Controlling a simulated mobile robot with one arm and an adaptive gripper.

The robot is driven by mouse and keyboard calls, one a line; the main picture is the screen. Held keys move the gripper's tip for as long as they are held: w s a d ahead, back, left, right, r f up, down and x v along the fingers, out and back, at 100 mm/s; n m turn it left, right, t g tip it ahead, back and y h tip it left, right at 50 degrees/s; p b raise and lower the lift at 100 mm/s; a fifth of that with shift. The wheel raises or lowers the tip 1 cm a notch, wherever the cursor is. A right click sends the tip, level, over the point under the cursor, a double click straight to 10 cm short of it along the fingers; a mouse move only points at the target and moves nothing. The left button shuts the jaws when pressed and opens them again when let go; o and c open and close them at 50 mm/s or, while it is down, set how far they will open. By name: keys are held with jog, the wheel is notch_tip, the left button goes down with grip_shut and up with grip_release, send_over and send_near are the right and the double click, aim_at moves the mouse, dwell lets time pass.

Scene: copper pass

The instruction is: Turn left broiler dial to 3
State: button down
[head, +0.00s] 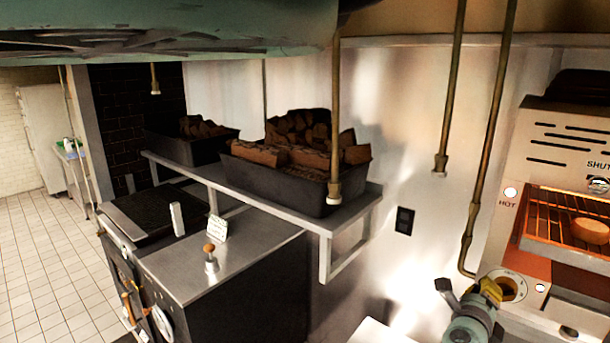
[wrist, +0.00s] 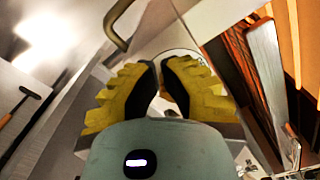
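The broiler (head: 568,145) stands at the right of the head view. Its left dial (head: 514,283) is a round face with an orange-brown centre, low on the front panel under the HOT label. My gripper (head: 491,288), with yellow fingers, is at the dial's left side and overlaps part of it. In the wrist view, the yellow fingers (wrist: 165,88) have dark pads with a narrow gap between them. A pale round rim shows just beyond the fingertips. The dial's knob and scale are mostly hidden, so I cannot read the setting or tell whether the fingers grip it.
A brass pipe (head: 488,140) runs down to just left of the dial, close to my gripper. The broiler's rack (head: 558,232) holds a round item above right. A shelf (head: 335,226) with dark bins stands left, above a steel-topped counter (head: 254,257). The tiled floor is clear.

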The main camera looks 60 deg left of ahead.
jog(key=shift+w, duration=0.35)
jog(key=shift+w+d, duration=0.15)
jog(key=shift+d, duration=0.5)
dwell(0.7)
jog(key=shift+w+d+r, duration=0.1)
jog(key=shift+d+r, duration=0.15)
jog(key=shift+r, duration=0.2)
jog(key=shift+w+d+r, duration=0.1)
jog(key=shift+d+r, duration=0.1)
jog(key=shift+r, duration=0.25)
dwell(0.7)
jog(key=shift+s+r, duration=0.1)
jog(key=shift+a+r, duration=0.2)
jog(key=shift+r, duration=0.05)
jog(key=v, duration=0.6)
dwell(0.4)
jog(key=c, duration=1.7)
grip_release()
jog(key=shift+a, duration=0.15)
